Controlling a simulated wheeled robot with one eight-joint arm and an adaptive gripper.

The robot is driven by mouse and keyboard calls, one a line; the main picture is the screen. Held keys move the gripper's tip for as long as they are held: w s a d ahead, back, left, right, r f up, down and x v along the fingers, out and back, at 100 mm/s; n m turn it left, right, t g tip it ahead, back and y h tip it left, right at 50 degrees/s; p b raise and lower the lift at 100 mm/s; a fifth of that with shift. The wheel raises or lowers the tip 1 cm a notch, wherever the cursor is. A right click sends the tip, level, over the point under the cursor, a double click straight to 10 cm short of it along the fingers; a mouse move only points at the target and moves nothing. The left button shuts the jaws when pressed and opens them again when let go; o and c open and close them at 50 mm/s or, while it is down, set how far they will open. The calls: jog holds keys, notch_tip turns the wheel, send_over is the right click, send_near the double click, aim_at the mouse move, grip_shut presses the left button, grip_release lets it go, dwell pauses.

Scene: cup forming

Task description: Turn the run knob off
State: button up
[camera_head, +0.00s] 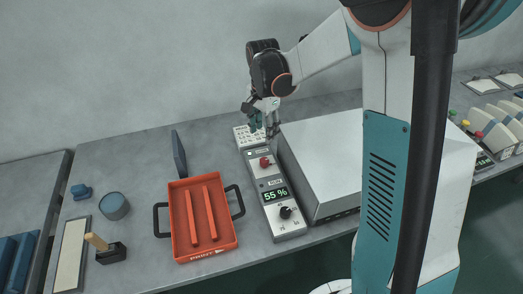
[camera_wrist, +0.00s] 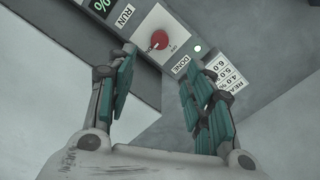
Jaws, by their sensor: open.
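The control panel (camera_head: 269,179) stands on the table, left of a large grey box. Its red run knob (camera_head: 265,163) sits near the far end, above the RUN label and the 55 % display (camera_head: 275,194). In the wrist view the red knob (camera_wrist: 159,39) is just beyond the fingertips, on a white plate; its exact setting is too small to read. My gripper (camera_head: 263,125) is past the panel's far end, above the table. In the wrist view my gripper (camera_wrist: 162,68) is open and empty, its fingers apart and not touching the knob.
A black knob (camera_head: 286,213) is at the panel's near end. A small pale lamp (camera_wrist: 197,48) sits by the DONE label. The grey box (camera_head: 325,155) stands close on the panel's right. An orange tray (camera_head: 181,228) lies to the left. A printed card (camera_wrist: 224,78) lies beyond the panel.

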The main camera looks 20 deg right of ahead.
aim_at(264, 160)
notch_tip(264, 160, down, 14)
jog(key=b, duration=0.3)
jog(key=shift+s+d+b, duration=0.1)
jog(key=shift+s+b, duration=0.05)
jog(key=shift+b, duration=0.25)
jog(key=shift+c, duration=0.6)
jog(key=c, duration=1)
